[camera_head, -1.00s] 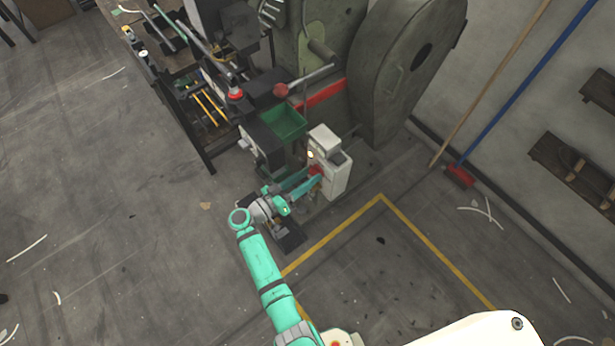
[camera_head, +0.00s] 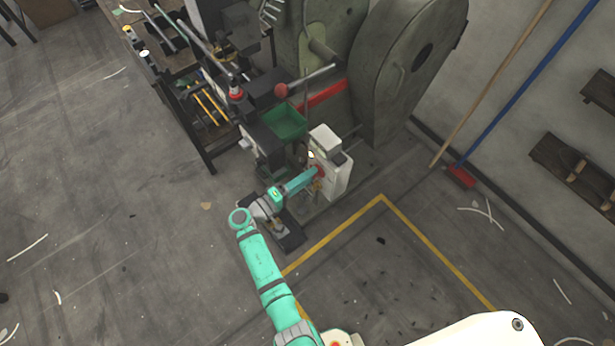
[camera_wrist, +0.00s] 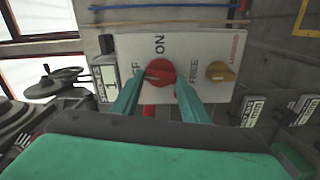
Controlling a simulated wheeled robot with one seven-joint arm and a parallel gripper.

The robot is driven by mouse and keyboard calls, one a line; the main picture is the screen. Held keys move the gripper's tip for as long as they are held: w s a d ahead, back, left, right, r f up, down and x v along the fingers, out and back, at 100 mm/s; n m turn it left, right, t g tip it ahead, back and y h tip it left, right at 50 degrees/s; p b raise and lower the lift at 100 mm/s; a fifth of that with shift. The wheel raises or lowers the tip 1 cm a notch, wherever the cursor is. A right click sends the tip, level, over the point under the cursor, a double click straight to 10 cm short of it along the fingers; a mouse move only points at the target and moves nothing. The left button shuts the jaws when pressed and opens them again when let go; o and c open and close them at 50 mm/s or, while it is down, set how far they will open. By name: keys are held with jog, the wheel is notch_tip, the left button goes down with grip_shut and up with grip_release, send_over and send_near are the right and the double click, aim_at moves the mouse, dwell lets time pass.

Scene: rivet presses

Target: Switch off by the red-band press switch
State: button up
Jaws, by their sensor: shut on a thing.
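The press with the red band (camera_head: 320,97) stands at the back, and its white switch box (camera_head: 335,178) is on the near side. In the wrist view the box's pale panel (camera_wrist: 205,48) carries a red rotary knob (camera_wrist: 160,72) and a yellow knob (camera_wrist: 219,72). "ON" reads above the red knob; a partly hidden label ending in "F" is at its left. My gripper (camera_wrist: 158,88) has a teal finger on each side of the red knob and is shut on it. In the head view my gripper (camera_head: 316,174) reaches the box front and hides most of the knob.
A workbench (camera_head: 180,65) stands further left. A broom (camera_head: 461,176) leans on the right wall.

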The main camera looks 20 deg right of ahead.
jog(key=shift+a+f+n, duration=0.1)
jog(key=shift+n, duration=0.8)
jog(key=o, duration=1.1)
jog(key=shift+c, duration=0.2)
jog(key=v, duration=1)
jog(key=shift+s+a, duration=0.2)
jog(key=shift+a, duration=0.15)
